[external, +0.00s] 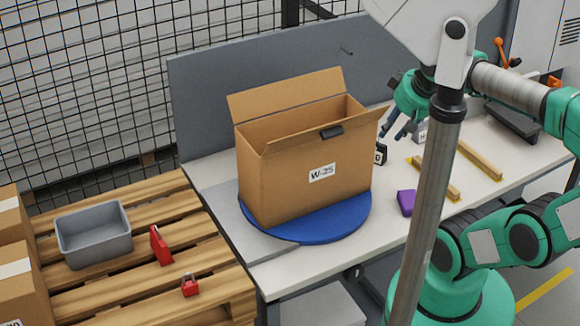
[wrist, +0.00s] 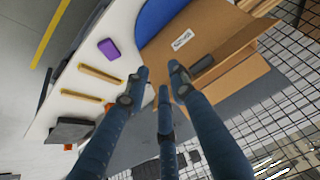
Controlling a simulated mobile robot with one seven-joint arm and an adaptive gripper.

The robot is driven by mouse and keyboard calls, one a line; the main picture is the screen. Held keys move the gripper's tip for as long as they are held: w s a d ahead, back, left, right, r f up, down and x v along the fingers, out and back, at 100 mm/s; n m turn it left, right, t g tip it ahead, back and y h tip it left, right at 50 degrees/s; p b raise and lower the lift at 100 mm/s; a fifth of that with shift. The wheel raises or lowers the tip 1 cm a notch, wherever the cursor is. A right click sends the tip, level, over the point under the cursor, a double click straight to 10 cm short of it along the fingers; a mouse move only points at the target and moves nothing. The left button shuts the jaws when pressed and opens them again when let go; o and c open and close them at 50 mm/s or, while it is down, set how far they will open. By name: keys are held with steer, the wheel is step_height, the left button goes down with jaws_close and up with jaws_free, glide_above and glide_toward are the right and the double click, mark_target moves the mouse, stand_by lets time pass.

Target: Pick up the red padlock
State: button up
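The red padlock (external: 190,287) lies on the wooden pallet at the lower left of the external view, near the pallet's right end. It is small, with a shackle on top. It does not show in the wrist view. My gripper (external: 397,131) hangs high over the white table, right of the cardboard box and far from the padlock. In the wrist view its dark blue fingers (wrist: 160,78) are spread apart with nothing between them.
An upright red object (external: 160,246) and a grey bin (external: 93,233) share the pallet (external: 215,255) with the padlock. A tall open cardboard box (external: 300,160) on a blue disc (external: 330,222) stands between my gripper and the pallet. A purple block (external: 406,202) lies on the table.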

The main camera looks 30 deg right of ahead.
steer(key=shift+o, duration=0.5)
steer(key=w+a+f+n+g+y+b, duration=0.1)
steer(key=w+a+f+n, duration=0.2)
steer(key=a, duration=0.5)
steer(key=w+a+f+n+y+b, duration=0.1)
steer(key=w+a+f+n, duration=0.1)
steer(key=w+a+n, duration=0.4)
steer(key=w+a+f+n+g+y+b, duration=0.1)
steer(key=w+a+f+b, duration=0.15)
steer(key=a, duration=0.65)
steer(key=s+a+f+n+g+b, duration=0.1)
steer(key=a+f+n, duration=0.3)
steer(key=a+f, duration=0.3)
steer(key=s+a+f+n+g+y+b, duration=0.1)
steer(key=a+f+n, duration=0.4)
steer(key=a, duration=1.3)
step_height(320, 180, down, 3)
steer(key=shift+a+r+y, duration=0.15)
steer(key=shift+y, duration=0.15)
